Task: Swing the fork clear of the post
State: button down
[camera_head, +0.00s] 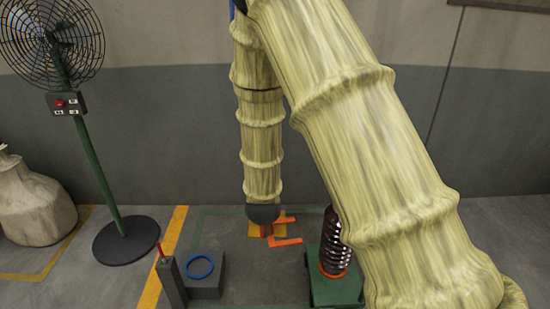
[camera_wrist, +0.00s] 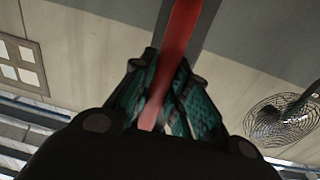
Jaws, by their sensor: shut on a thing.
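In the wrist view my gripper (camera_wrist: 158,105) is shut on a long red bar (camera_wrist: 183,30), which runs out past the top edge. I cannot tell whether the bar is part of the fork. In the head view my sleeved arm ends low at a dark round cap, and my fingers do not show. Orange pieces, one of them an angled bar (camera_head: 287,241), sit beside and below that cap; their link to the red bar is hidden.
The post stands on a green block (camera_head: 323,287). At left front are a grey block with a blue ring (camera_head: 200,267) and a grey upright with a red-tipped lever (camera_head: 159,250). A stand fan (camera_head: 125,240) and a sack (camera_head: 33,205) are farther left.

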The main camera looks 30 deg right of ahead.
jog(key=shift+w+a, duration=0.15)
jog(key=shift+a, duration=0.15)
jog(key=c, duration=1.4)
grip_release()
jog(key=shift+o, duration=0.2)
jog(key=v, duration=1.2)
